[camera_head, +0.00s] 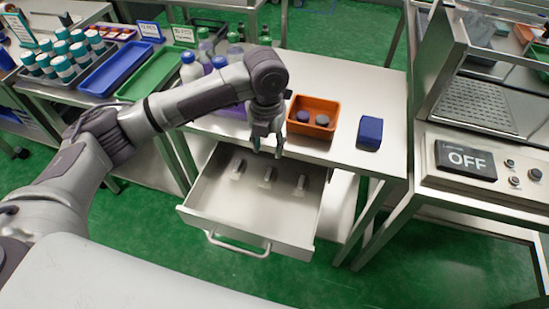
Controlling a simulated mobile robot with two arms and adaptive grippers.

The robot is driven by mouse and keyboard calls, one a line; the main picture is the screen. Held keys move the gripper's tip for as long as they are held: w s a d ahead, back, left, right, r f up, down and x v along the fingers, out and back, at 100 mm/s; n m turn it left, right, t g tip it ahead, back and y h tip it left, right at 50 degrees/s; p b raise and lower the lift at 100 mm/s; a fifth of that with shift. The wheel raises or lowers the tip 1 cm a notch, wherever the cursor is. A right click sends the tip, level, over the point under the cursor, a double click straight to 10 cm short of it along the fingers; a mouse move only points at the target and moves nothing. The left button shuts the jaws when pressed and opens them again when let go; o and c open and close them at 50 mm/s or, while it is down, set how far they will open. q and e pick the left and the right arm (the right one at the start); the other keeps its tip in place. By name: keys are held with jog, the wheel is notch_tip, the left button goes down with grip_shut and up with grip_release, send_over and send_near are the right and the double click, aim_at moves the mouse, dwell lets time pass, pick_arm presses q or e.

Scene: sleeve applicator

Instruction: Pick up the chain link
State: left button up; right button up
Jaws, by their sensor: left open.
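My left gripper (267,148) points down at the front edge of the table, above the back part of the drawer. It is open, and I see nothing between its fingers. My right gripper is not in view.
An orange bin (327,132) with dark round items stands on the table (345,80), right of my gripper. A blue block (370,132) sits farther right. Bottles (191,70) stand behind my arm. A machine panel reading OFF (467,160) is at far right.

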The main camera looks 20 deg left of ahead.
pick_arm(q)
jog(key=f, duration=0.2)
send_over(267, 178)
jog(key=f, duration=0.5)
jog(key=shift+d+f, duration=0.15)
jog(key=shift+d, duration=0.2)
jog(key=shift+f, duration=0.4)
jog(key=shift+w+f, duration=0.1)
jog(key=shift+f, duration=0.1)
jog(key=f, duration=0.3)
jog(key=f+p, duration=0.1)
jog(key=shift+a+f, duration=0.15)
jog(key=shift+a, duration=0.25)
jog(key=shift+f, duration=0.45)
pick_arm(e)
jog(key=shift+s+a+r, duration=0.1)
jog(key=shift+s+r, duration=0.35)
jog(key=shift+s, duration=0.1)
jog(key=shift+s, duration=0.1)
pick_arm(q)
grip_shut()
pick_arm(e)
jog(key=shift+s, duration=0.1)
